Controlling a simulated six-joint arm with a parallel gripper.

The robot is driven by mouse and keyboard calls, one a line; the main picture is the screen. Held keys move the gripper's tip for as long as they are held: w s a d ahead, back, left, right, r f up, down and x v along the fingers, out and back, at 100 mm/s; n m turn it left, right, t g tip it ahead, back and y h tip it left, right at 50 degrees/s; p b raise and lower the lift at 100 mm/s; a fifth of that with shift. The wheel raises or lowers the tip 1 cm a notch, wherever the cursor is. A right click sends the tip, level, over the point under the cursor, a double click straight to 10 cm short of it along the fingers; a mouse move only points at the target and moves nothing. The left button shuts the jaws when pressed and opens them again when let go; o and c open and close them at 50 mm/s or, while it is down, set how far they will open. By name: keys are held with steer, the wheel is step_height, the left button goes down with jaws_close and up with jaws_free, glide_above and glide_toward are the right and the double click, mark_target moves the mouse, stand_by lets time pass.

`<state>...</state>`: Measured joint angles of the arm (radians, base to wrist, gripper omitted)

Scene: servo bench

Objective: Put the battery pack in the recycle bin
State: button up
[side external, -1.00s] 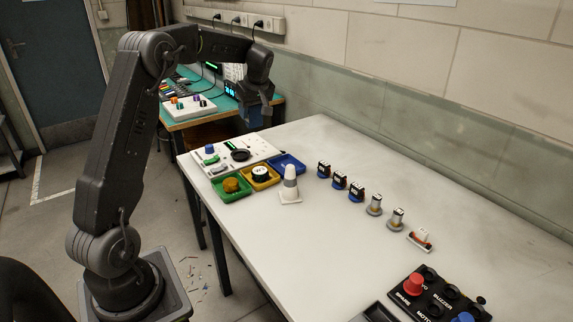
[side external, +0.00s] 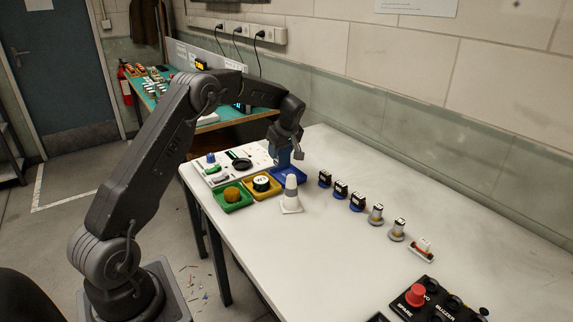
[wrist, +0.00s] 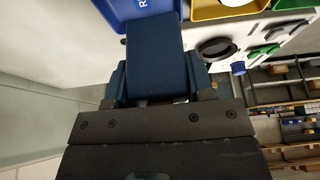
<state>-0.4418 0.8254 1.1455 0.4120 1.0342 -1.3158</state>
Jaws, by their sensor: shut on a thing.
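My gripper (side external: 285,150) is shut on the battery pack, a dark blue block. In the wrist view the battery pack (wrist: 158,60) fills the space between the fingers of my gripper (wrist: 158,85). In the side view the battery pack (side external: 284,158) hangs below the fingers, over the blue bin (side external: 298,178). The blue bin, taken as the recycle bin, also shows at the top of the wrist view (wrist: 112,12), with white lettering starting with R. I cannot tell whether the pack touches the bin.
A yellow bin (side external: 273,193) and a green bin (side external: 246,203) stand left of the blue bin. Several small parts, including a blue-based one (side external: 325,179), line the table's right side.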

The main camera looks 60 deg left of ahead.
mark_target(286, 164)
steer(key=shift+w+d+f, duration=0.55)
steer(key=shift+w+f, duration=0.15)
steer(key=shift+w, duration=0.1)
steer(key=shift+f, duration=1.85)
steer(key=shift+f, duration=0.15)
steer(key=o, duration=1)
steer(key=shift+c, duration=0.2)
